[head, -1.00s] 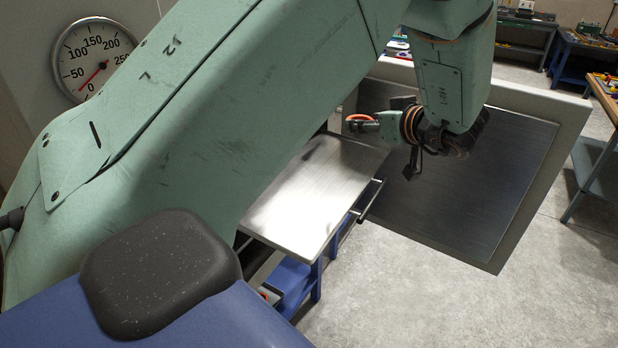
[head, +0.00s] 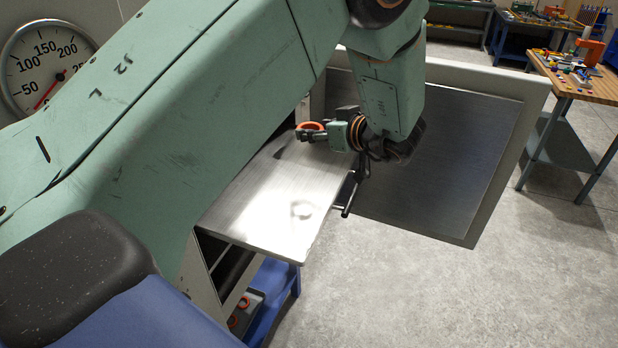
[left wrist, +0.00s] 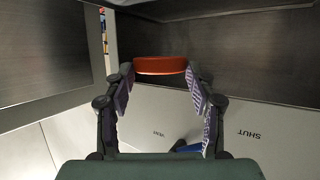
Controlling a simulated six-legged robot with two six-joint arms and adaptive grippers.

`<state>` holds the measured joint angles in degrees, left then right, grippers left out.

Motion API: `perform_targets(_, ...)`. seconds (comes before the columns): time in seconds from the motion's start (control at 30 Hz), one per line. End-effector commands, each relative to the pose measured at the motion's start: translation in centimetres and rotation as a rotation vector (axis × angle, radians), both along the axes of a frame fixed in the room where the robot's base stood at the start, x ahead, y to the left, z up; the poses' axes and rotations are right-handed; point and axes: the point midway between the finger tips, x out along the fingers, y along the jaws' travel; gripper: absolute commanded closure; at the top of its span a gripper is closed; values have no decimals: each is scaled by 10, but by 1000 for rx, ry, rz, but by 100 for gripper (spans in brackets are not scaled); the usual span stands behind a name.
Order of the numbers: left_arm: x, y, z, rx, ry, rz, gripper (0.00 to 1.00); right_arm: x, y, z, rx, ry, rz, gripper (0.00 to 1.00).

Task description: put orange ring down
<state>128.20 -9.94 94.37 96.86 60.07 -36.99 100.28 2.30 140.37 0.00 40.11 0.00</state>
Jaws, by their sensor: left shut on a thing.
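The orange ring (head: 312,126) is held in my left gripper (head: 318,132), at the far end of a bare metal plate (head: 262,205). In the head view the ring appears over the plate; its height above it is hard to tell. In the left wrist view the orange ring (left wrist: 160,65) sits between the two fingertips of the left gripper (left wrist: 160,76), seen nearly edge-on. The fingers are shut on its sides. My right gripper is not in view.
A black handle (head: 350,195) sticks out at the plate's right edge. A dial gauge (head: 48,65) is at upper left. A blue stand (head: 270,295) is below the plate.

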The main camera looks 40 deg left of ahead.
Motion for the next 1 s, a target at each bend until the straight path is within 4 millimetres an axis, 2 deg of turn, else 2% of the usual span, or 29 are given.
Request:
perform_targets(0.03, 0, 0, -14, 0, 5, 0, 67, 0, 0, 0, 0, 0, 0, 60)
perform_targets(0.17, 0, 0, -44, -1, 4, 0, 67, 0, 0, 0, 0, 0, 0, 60)
perform_targets(0.4, 0, 1, -77, -1, -2, 0, 67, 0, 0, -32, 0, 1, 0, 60)
perform_targets(0.53, 0, 2, -86, -1, -2, 0, 67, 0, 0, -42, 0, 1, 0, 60)
perform_targets(0.8, -1, 4, -93, -1, -2, 1, 67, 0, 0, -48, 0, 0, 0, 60)
perform_targets(1.0, -1, 3, -114, -1, -2, 1, 67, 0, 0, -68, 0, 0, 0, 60)
